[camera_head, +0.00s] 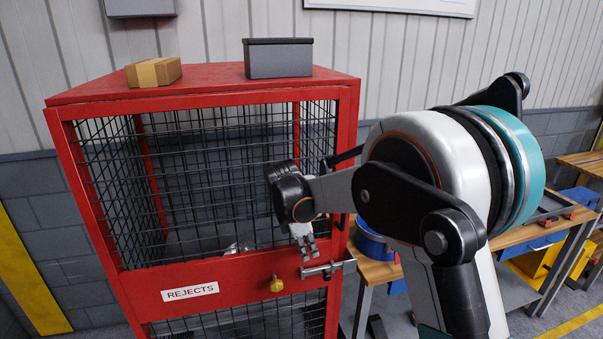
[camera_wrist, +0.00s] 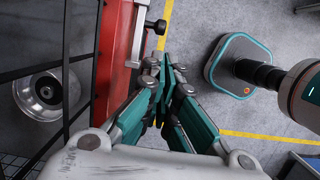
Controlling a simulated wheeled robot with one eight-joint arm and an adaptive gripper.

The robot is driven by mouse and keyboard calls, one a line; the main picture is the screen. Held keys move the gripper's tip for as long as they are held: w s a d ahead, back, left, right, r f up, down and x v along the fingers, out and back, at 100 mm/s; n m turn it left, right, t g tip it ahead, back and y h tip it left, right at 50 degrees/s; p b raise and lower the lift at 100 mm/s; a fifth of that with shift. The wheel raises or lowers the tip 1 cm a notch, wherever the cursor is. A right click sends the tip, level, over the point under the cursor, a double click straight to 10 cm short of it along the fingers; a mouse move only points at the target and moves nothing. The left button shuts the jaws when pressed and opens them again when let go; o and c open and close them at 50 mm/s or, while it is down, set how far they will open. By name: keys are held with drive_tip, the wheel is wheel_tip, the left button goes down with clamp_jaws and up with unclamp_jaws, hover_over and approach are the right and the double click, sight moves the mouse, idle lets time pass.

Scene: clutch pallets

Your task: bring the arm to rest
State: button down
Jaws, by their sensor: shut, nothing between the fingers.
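My gripper (camera_head: 307,246) hangs at the end of my arm in front of the red cage's front, just above its metal latch (camera_head: 326,269). In the wrist view my gripper (camera_wrist: 167,65) has its teal fingers closed together at the tips, with nothing between them. My arm reaches from the right side of the head view toward the cage, folded at a large white and teal joint. In the wrist view the cage's red frame (camera_wrist: 118,50) runs close along the left of the fingers.
The red cage (camera_head: 90,96) has mesh sides and a "REJECTS" label (camera_head: 190,291). A yellow padlock (camera_head: 277,284) hangs on its front. A cardboard box (camera_head: 153,73) and a grey box (camera_head: 278,58) stand on top. A round metal part (camera_wrist: 48,92) lies inside. Wooden-topped benches (camera_head: 530,236) stand right.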

drive_tip(key=s+d+r+m+t+y+b, duration=0.15)
drive_tip(key=s+d+r+m+b, duration=0.4)
drive_tip(key=s+d, duration=0.8)
drive_tip(key=s+d+f+m+t+b, duration=0.2)
drive_tip(key=s+m, duration=0.5)
drive_tip(key=s, duration=0.2)
drive_tip(key=s+d+f+m+t+y+b, duration=0.1)
drive_tip(key=s+d+f+m+t+b, duration=0.1)
drive_tip(key=s+m, duration=0.6)
drive_tip(key=shift+s+f+t+b, duration=0.25)
drive_tip(key=shift+s+t+b, duration=0.2)
drive_tip(key=shift+d, duration=0.1)
